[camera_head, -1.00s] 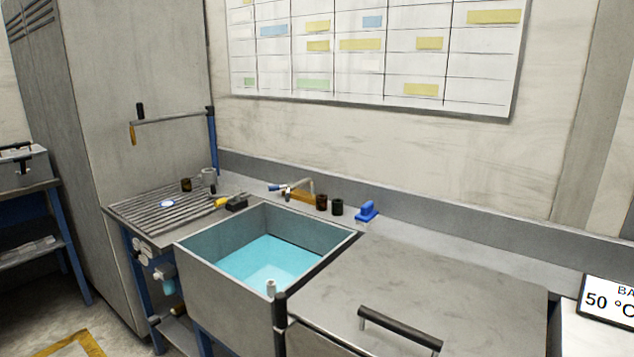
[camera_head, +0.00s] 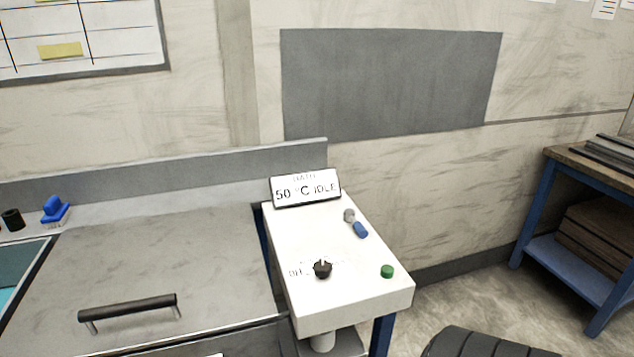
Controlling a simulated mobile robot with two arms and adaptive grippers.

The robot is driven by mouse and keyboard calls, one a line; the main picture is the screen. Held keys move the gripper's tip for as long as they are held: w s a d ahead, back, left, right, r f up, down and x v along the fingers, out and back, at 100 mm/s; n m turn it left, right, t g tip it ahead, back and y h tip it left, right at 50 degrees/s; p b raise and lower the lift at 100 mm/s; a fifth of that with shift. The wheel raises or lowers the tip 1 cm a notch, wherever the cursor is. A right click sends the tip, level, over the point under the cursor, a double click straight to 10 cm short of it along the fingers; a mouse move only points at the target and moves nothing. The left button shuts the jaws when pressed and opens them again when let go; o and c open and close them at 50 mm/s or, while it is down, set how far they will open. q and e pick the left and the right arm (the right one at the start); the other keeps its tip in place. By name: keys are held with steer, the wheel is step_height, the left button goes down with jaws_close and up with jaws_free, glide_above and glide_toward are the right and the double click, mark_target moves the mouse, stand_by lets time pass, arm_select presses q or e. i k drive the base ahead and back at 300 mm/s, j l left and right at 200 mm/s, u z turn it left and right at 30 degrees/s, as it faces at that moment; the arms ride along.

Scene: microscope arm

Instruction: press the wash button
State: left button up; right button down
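A green round button (camera_head: 387,271) sits on the front right corner of a white control stand (camera_head: 345,290). It may be the wash button, but I can read no label on it. A black knob (camera_head: 322,269) with a light pointer stands to its left, with small lettering around it that is hard to read. A display (camera_head: 306,189) at the back of the stand reads "BATH 50 °C IDLE". Neither of my grippers is in view.
A steel lid with a black handle (camera_head: 128,306) is to the left, with a blue brush (camera_head: 55,210) behind. A blue-framed bench (camera_head: 577,258) stands right. A dark ribbed object (camera_head: 478,343) shows at the bottom edge.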

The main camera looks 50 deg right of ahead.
mark_target(387, 271)
steer(key=z, duration=1.65)
